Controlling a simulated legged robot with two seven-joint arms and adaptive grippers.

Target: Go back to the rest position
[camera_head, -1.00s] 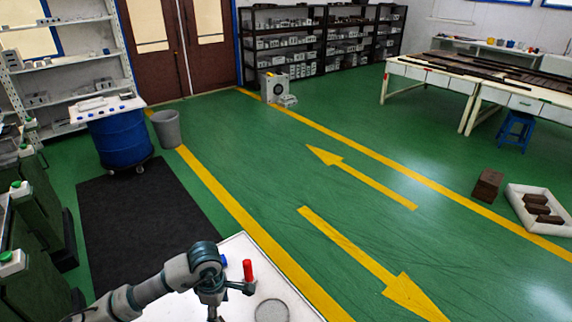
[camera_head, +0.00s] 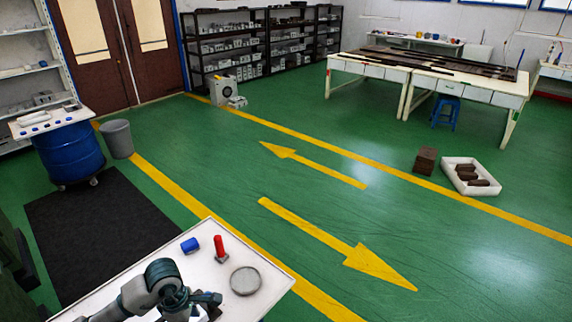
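My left arm comes in at the bottom left over the white table. My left gripper (camera_head: 208,299) is low in the picture, partly hidden by its own wrist, and I cannot tell whether its fingers are open or shut. A red cylinder (camera_head: 220,247) stands upright on the white table (camera_head: 205,270), clear of the gripper. A blue cylinder (camera_head: 190,245) is left of the red one. A round grey dish (camera_head: 245,281) is to the right of the gripper. My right gripper is not in view.
The green floor beyond the table is open, with yellow lines and arrows. A black mat (camera_head: 95,235), a blue drum (camera_head: 68,152) and a grey bin (camera_head: 118,139) are at left. A white tray of brown blocks (camera_head: 449,175) lies at right, near long workbenches (camera_head: 480,95).

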